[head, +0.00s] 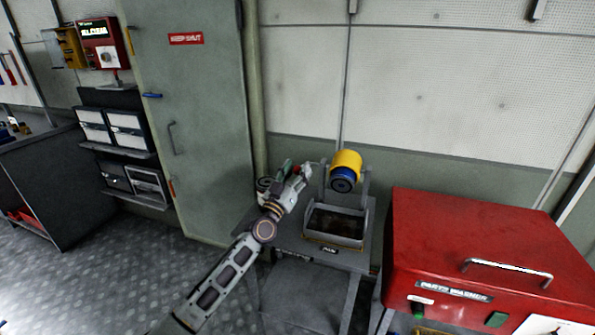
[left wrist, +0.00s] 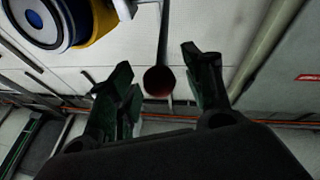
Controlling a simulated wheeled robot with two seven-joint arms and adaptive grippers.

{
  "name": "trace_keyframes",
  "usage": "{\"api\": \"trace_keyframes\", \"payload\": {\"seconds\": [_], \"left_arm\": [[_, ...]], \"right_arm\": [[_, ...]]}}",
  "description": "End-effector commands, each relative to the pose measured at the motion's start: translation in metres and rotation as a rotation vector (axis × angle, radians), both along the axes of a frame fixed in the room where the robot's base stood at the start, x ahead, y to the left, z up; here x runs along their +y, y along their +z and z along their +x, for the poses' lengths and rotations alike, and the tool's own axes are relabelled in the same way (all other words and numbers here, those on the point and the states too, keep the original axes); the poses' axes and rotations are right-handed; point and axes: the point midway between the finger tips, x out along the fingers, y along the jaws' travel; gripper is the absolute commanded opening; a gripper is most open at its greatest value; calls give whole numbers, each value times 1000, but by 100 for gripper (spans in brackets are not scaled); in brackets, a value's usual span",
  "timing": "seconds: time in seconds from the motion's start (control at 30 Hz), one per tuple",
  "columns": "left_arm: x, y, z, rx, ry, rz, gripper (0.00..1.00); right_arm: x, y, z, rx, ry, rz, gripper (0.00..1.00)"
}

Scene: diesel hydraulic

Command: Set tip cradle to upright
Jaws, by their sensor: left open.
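The tip cradle holds a yellow and blue cylinder (head: 346,160) on a grey stand, above an open tray (head: 335,222). The cylinder is tilted, with its round blue end facing forward and down. Its blue end and yellow side also show at the upper left of the left wrist view (left wrist: 38,20). A lever with a dark red ball knob (left wrist: 159,80) reaches down between the fingers of my left gripper (left wrist: 160,72). The gripper is open around the knob, with gaps on both sides. In the head view my left gripper (head: 299,171) is just left of the cylinder. My right gripper is not in view.
A red parts washer (head: 490,240) with a metal handle stands at the right. A grey-green door (head: 195,130) is behind my left arm. Shelves with bins (head: 115,125) are at the far left. The floor at the left is clear.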

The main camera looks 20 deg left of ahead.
Motion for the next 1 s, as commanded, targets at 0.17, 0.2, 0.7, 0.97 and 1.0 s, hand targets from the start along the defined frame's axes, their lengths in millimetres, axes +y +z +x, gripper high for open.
{"api": "trace_keyframes", "payload": {"seconds": [0.17,0.2,0.7,0.97,1.0], "left_arm": [[-1,2,4,0,-1,1,51],[-2,2,5,0,-1,1,51],[-1,2,5,0,-1,0,22],[-2,2,5,0,-1,0,0],[-2,2,5,0,-1,0,0]], "right_arm": [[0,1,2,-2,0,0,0],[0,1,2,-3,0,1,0],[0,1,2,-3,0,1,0],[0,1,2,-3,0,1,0],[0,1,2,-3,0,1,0]]}}
